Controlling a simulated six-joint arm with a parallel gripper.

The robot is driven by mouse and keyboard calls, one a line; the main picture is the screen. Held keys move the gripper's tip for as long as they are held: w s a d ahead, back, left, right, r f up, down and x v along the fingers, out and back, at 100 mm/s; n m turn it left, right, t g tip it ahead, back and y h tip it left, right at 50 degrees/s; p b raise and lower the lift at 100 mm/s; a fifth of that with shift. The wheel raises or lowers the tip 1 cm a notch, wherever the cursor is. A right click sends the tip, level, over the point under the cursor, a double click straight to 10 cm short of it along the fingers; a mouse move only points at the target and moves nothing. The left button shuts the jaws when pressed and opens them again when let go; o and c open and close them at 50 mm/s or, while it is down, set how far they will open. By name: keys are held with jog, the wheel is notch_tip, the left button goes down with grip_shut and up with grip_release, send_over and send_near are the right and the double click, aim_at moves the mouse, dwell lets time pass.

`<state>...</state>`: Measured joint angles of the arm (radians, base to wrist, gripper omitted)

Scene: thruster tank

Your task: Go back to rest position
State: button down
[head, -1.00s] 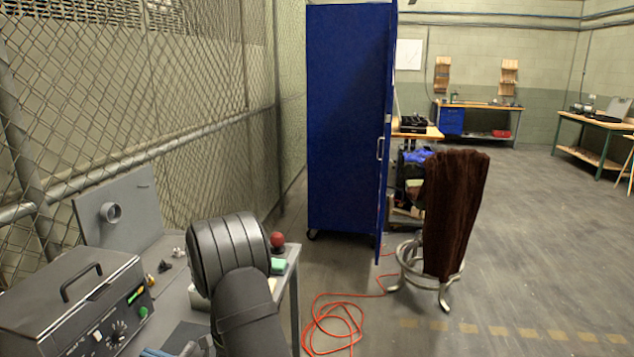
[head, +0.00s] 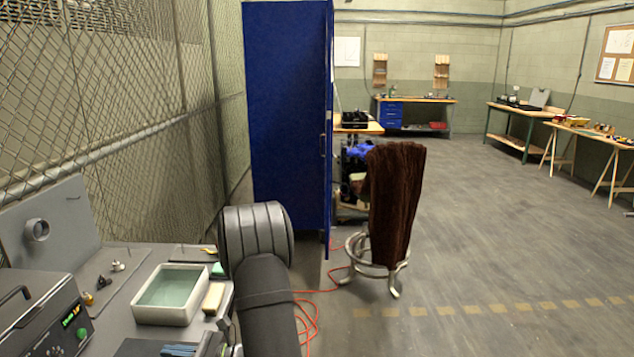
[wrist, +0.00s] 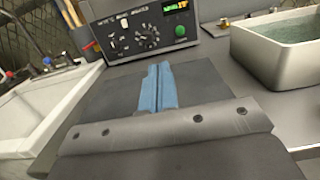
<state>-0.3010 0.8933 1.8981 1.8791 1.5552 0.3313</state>
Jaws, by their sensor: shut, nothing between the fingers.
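My gripper (wrist: 157,90) shows in the wrist view as two blue fingers side by side, closed together with nothing between them. They point over a dark mat (wrist: 105,92) toward the front of a control box (wrist: 150,28). In the head view the blue fingers (head: 180,350) show at the bottom edge, over the grey bench (head: 112,318). My dark arm rises at the bottom centre and covers part of the bench's right end.
A white tub of greenish liquid (head: 148,310) stands left of my arm, also in the wrist view (wrist: 255,75). A white sink (wrist: 45,112) lies left there. A blue cabinet (head: 285,120), a draped stool (head: 395,205) and red cable (head: 305,320) lie beyond. Open floor is right.

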jog(key=w+d+f+h, duration=0.1)
jog(key=w+d, duration=0.3)
jog(key=d, duration=0.3)
jog(key=shift+d, duration=0.15)
dwell(2.0)
